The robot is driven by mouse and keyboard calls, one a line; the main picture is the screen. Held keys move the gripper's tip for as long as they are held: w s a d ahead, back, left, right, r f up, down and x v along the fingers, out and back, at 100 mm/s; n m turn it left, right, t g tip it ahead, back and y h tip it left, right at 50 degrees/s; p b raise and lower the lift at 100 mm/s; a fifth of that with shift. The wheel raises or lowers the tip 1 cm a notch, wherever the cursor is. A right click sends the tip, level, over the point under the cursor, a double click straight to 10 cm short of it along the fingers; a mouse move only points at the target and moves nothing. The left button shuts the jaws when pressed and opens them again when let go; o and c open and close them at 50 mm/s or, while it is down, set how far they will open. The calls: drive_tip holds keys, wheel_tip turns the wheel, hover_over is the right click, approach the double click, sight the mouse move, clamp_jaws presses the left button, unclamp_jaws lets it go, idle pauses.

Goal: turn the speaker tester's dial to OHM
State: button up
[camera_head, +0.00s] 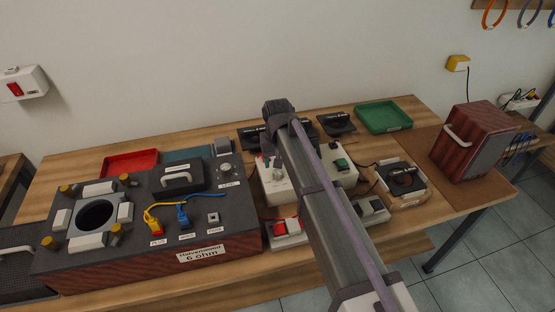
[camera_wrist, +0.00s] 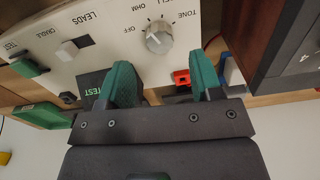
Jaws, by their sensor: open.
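The speaker tester (camera_wrist: 95,60) shows as a pale panel in the wrist view, with its lettering upside down. Its round grey dial (camera_wrist: 159,37) is near the top middle, with OFF, OHM, CELL and TONE marked around it. I cannot tell surely which mark the dial points to. My gripper (camera_wrist: 162,78) is open, its two green fingers apart and empty, below the dial in the picture and not touching it. In the head view a white box (camera_head: 272,190), apparently the tester, is partly behind my arm; my fingers are hidden there.
A large speaker box (camera_head: 100,270) stands close left of the tester, with yellow and blue plugs on top. Another pale box (camera_head: 342,165), a black device (camera_head: 402,178) and a green tray (camera_head: 384,116) lie to the right. A red tray (camera_head: 130,162) is at the back left.

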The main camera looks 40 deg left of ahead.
sight(278, 173)
wheel_tip(278, 173, up, 6)
drive_tip(key=p, duration=0.4)
drive_tip(key=s+d+m, duration=0.1)
drive_tip(key=d+m, duration=0.4)
drive_tip(key=d, duration=2.4)
drive_tip(key=s+d+m, duration=0.2)
drive_tip(key=d+m, duration=0.2)
drive_tip(key=d, duration=2.5)
drive_tip(key=shift+d+m, duration=0.2)
drive_tip(key=shift+m, duration=0.2)
